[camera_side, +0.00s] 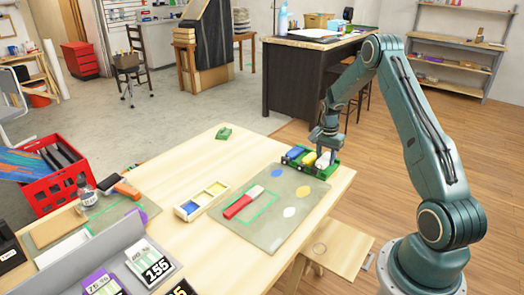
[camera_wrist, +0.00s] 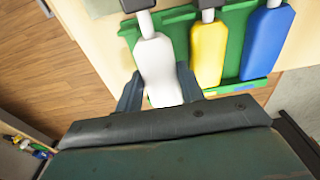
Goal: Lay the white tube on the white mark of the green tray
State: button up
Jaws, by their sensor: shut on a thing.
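The white tube (camera_wrist: 160,68) is between my gripper's fingers (camera_wrist: 160,92) in the wrist view, and they are shut on it. It also shows under my gripper (camera_side: 325,148) in the side view (camera_side: 323,160). The green tray (camera_side: 318,174) is near the table's far right corner; its green surface shows in the wrist view (camera_wrist: 236,40). The white tube is over or on the tray's end; I cannot tell whether it touches. A yellow tube (camera_wrist: 208,52) and a blue tube (camera_wrist: 267,42) lie on the tray beside it. No white mark can be made out on the tray.
A small green object (camera_side: 223,132) lies at the far edge. Table is clear between.

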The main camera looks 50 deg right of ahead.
jog(key=shift+f, duration=0.8)
jog(key=o, duration=1)
jog(key=shift+r, duration=0.1)
jog(key=shift+r, duration=3.4)
